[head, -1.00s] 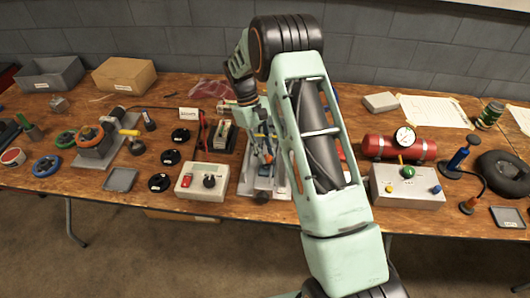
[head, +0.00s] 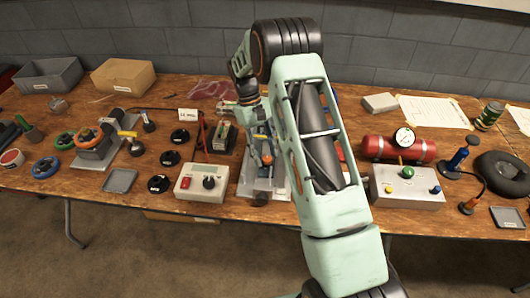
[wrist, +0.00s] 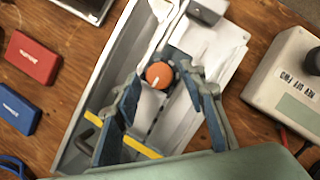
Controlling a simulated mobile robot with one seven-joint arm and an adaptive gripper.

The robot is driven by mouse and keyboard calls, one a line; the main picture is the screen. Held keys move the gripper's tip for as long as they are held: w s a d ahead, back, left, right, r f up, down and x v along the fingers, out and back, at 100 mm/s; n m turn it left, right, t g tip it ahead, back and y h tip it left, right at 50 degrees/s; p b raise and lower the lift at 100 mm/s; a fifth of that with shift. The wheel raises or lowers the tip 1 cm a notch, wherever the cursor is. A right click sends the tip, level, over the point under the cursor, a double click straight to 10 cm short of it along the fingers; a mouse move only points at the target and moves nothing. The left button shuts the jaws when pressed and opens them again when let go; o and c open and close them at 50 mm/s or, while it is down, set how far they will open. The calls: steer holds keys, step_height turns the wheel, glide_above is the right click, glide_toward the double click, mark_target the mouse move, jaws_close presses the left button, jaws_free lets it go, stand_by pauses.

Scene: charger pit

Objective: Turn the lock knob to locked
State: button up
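The round orange lock knob (wrist: 159,75), with a short white mark toward its lower left edge, sits on the pale grey fixture (wrist: 90,85) in the wrist view. My gripper (wrist: 165,85) is open, with one blue-and-grey finger to the left of the knob and the other to the right. Gaps show between the fingers and the knob, so it is not gripped. In the head view the knob (head: 267,159) is a small orange spot below my gripper (head: 262,143), and my arm hides part of the fixture.
A yellow strip (wrist: 140,147) crosses the fixture near the fingers. Red (wrist: 32,58) and blue (wrist: 16,107) blocks lie to its left in the wrist view. A pale box (wrist: 290,85) stands to its right. A control box with a black knob (head: 202,183) stands left of the fixture.

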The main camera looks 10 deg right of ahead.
steer(key=v, duration=1.2)
stand_by(0.4)
